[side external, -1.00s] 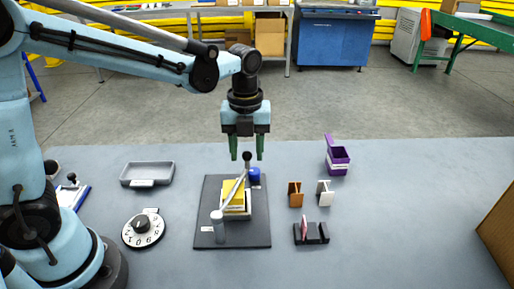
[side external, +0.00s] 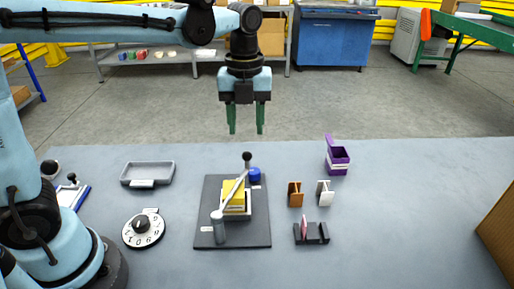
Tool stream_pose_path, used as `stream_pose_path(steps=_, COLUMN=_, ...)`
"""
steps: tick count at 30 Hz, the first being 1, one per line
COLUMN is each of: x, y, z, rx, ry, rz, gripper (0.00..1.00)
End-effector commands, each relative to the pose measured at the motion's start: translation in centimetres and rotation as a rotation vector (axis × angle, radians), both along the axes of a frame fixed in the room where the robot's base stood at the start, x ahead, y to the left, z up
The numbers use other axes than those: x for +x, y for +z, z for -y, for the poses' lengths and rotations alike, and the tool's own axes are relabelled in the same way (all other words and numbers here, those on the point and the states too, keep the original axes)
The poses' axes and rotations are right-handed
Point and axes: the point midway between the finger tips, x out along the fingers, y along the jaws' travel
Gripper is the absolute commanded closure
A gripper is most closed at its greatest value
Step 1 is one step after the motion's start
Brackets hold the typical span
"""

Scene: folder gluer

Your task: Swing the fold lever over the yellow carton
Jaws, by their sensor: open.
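The yellow carton (side external: 232,190) sits in a pale holder on the dark base plate (side external: 254,236). The fold lever (side external: 229,199) is a light bar pivoted on a grey post (side external: 218,228) at the plate's front left. It lies slantwise across the carton in this view, with its black knob (side external: 247,157) at the far end. Whether the bar touches the carton I cannot tell. My gripper (side external: 246,130) points down, open and empty, above and apart from the knob.
A blue cylinder (side external: 254,175) stands beside the lever's far end. To the right are brown (side external: 295,194) and white (side external: 324,193) pieces, a black holder (side external: 318,235) and a purple box (side external: 338,161). A numbered dial (side external: 143,229) and grey tray (side external: 148,174) lie left.

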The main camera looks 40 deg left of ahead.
Motion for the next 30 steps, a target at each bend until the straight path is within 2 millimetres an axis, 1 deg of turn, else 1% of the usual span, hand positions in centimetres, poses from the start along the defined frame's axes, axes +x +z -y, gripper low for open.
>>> stream_pose_path(steps=3, x=0.0, y=0.8, z=0.0, rx=0.000, ry=0.000, rz=0.000, gripper=0.53)
stream_pose_path(steps=9, x=0.0, y=1.6, z=0.0, rx=0.000, ry=0.000, rz=0.000, gripper=0.53)
stream_pose_path(steps=24, x=-0.1, y=1.9, z=0.0, rx=-0.001, ry=0.007, rz=0.002, gripper=0.53)
stream_pose_path(steps=27, x=-0.4, y=1.8, z=-0.2, rx=-0.003, ry=0.072, rz=0.018, gripper=0.53)
stream_pose_path(steps=29, x=-0.8, y=1.8, z=-0.5, rx=-0.009, ry=0.155, rz=0.040, gripper=0.53)
stream_pose_path(steps=30, x=-1.1, y=1.8, z=-0.7, rx=-0.014, ry=0.229, rz=0.058, gripper=0.53)
